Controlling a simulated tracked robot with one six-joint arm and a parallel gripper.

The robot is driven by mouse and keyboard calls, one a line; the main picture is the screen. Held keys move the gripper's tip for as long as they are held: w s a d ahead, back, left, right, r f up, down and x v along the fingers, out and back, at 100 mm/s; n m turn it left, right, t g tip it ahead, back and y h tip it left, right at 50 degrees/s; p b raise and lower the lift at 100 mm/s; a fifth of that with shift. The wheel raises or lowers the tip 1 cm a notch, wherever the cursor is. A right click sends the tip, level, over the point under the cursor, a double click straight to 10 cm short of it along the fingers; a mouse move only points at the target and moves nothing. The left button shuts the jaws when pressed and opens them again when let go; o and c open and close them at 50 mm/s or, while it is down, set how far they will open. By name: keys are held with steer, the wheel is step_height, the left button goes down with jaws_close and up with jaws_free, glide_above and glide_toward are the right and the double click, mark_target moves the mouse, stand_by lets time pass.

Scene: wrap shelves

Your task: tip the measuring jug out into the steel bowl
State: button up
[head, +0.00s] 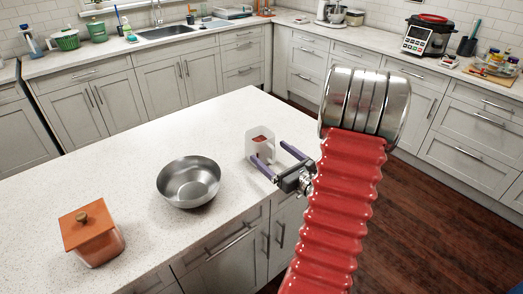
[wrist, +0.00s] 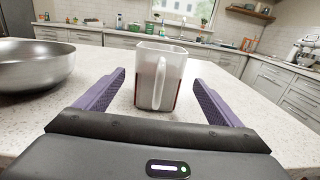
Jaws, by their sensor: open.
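The measuring jug (head: 259,143) is a pale, squarish, see-through jug with something red inside, standing upright on the island counter. In the wrist view the jug (wrist: 158,78) is ahead, between the finger lines, its handle facing me. My gripper (head: 279,158) is open, with two purple fingers pointing at the jug; in the wrist view my gripper (wrist: 160,88) has an empty gap up to the jug. I cannot tell whether the fingers touch it. The steel bowl (head: 189,183) stands left of the jug on the same counter and looks empty. It also shows at left in the wrist view (wrist: 36,68).
An orange lidded box (head: 90,234) stands at the island's front left. The speckled white island top (head: 130,165) is otherwise clear, with its front edge below my gripper.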

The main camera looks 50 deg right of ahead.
mark_target(253, 139)
steer(key=shift+w+d, duration=0.1)
steer(key=shift+w, duration=0.35)
steer(key=shift+w, duration=0.1)
steer(key=shift+w+d, duration=0.15)
steer(key=shift+w, duration=1.1)
steer(key=shift+w+d, duration=0.15)
steer(key=shift+w, duration=1.1)
steer(key=shift+c, duration=0.4)
steer(key=shift+r, duration=0.1)
steer(key=c, duration=1.4)
